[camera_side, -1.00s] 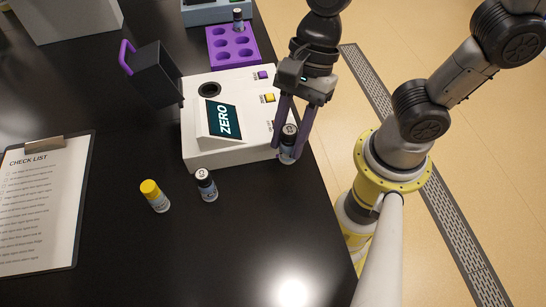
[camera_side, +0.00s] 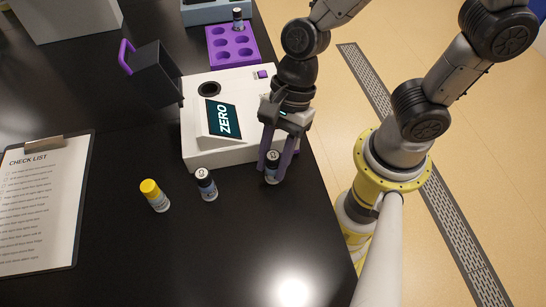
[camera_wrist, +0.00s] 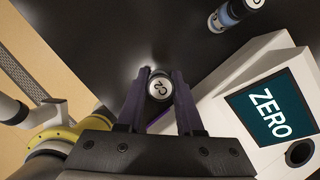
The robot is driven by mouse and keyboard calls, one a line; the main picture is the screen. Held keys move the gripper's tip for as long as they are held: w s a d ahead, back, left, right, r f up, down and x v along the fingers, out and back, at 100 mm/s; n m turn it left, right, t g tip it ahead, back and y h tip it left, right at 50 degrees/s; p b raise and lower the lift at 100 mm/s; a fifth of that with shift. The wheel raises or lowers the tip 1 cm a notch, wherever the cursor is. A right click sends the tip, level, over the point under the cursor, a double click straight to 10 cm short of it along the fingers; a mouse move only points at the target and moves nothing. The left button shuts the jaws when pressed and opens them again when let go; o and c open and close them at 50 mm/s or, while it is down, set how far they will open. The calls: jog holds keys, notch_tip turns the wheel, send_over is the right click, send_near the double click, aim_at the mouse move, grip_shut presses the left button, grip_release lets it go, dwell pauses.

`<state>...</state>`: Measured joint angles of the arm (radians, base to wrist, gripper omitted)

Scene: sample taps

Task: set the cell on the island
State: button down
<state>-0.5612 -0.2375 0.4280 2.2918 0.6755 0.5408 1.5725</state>
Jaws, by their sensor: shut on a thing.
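The white instrument (camera_side: 235,157) with a ZERO screen and a round well has its dark lid (camera_side: 155,75) raised. A purple rack (camera_side: 233,55) holding one vial stands behind. A clipboard (camera_side: 45,200) lies at left. The front of the top is clear; its right edge is close.

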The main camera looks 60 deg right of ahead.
jog(key=c, duration=0.6)
grip_release()
jog(key=shift+o, duration=0.2)
jog(key=v, duration=1.2)
jog(key=s+d+r+n+t+h, duration=0.2)
jog(key=d+n+t+h, duration=0.2)
jog(key=d+n, duration=1.1)
jog(key=shift+s+d+n+t+h, duration=0.15)
jog(key=shift+d+n+t+h, duration=0.15)
jog(key=shift+n+t, duration=0.85)
jog(key=shift+r+n+g, duration=0.15)
jog(key=shift+n+g, duration=0.2)
